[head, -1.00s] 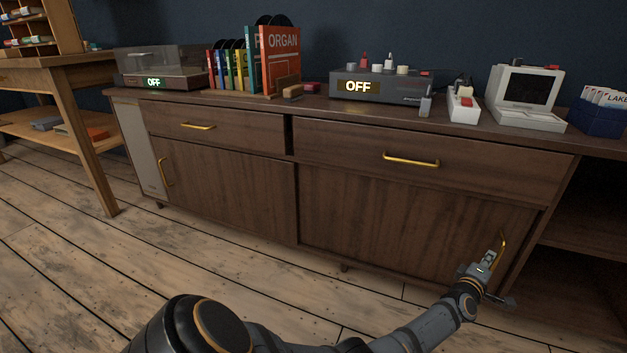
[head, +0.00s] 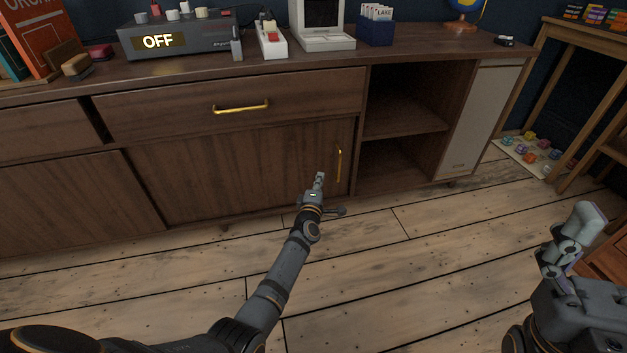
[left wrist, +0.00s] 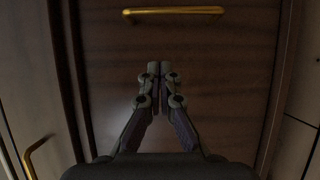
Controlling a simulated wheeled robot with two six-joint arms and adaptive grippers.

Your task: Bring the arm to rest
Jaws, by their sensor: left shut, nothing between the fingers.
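My left gripper (head: 319,180) is in front of the wooden lower cabinet door (head: 240,170), left of its upright gold handle (head: 339,164). Its fingers are shut together and empty, as the left wrist view shows (left wrist: 159,70). There is a gap between the fingers and the gold handle, which crosses the top of the left wrist view (left wrist: 173,11). The door looks shut. My left arm stretches forward over the floor from the bottom left.
Above the door is a drawer with a gold handle (head: 241,107). Open shelves (head: 403,120) lie to the right of the door. The cabinet top holds a grey device reading OFF (head: 180,38), a white computer (head: 321,28) and a blue card box (head: 376,30).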

